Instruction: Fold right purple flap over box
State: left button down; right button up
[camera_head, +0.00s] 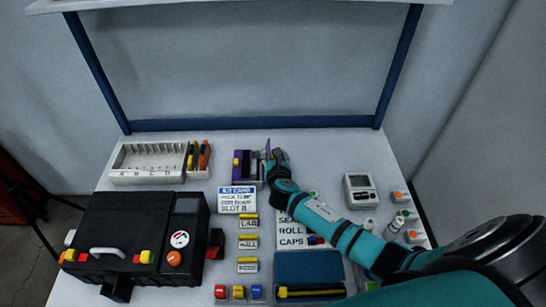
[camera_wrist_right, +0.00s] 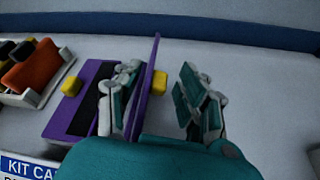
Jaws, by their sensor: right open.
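The purple box (camera_head: 239,165) sits at the back middle of the table, just left of my right gripper (camera_head: 272,158). In the right wrist view the box (camera_wrist_right: 62,120) shows a dark inner area and a yellow tab (camera_wrist_right: 72,83) on its left side. The right purple flap (camera_wrist_right: 144,92) stands roughly upright, with a yellow tab (camera_wrist_right: 159,83) on its right face. My right gripper (camera_wrist_right: 158,76) is open, one finger on each side of the flap. There is a clear gap to the right finger; contact with the left finger cannot be told. My left gripper is not in view.
A white slotted rack (camera_head: 146,175) with orange and yellow items stands left of the box. A label card (camera_head: 237,199) lies in front of it. A black case (camera_head: 140,237) fills the front left. A grey device (camera_head: 360,190) stands to the right. The table behind the box is clear.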

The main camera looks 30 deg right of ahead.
grip_shut()
